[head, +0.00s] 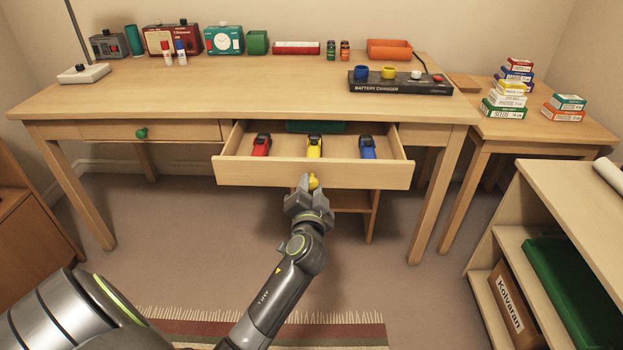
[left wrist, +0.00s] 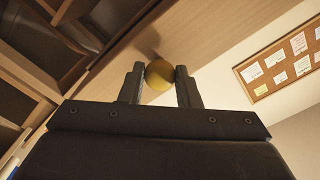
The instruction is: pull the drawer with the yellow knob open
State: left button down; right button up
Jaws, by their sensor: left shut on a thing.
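The drawer (head: 233,172) with the yellow knob (head: 313,182) stands pulled out from the desk in the head view. Inside lie a red toy car (head: 261,145), a yellow one (head: 315,146) and a blue one (head: 367,147), with a green item (head: 315,127) at the back. My left gripper (head: 308,190) is at the drawer front, shut on the yellow knob. The left wrist view shows the knob (left wrist: 159,74) between the two fingers (left wrist: 160,88). My right gripper is not in view.
A second drawer with a green knob (head: 141,134) is shut at the left. The desk top (head: 200,95) carries a battery charger (head: 400,84) and several boxes. A shelf unit (head: 530,240) stands at the right. Open floor (head: 180,240) lies before the desk.

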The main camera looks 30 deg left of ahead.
pick_arm(q)
jog(key=shift+v, duration=1.25)
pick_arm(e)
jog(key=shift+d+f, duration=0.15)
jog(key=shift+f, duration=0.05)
pick_arm(q)
jog(key=c, duration=1.1)
grip_release()
jog(key=shift+o, duration=0.2)
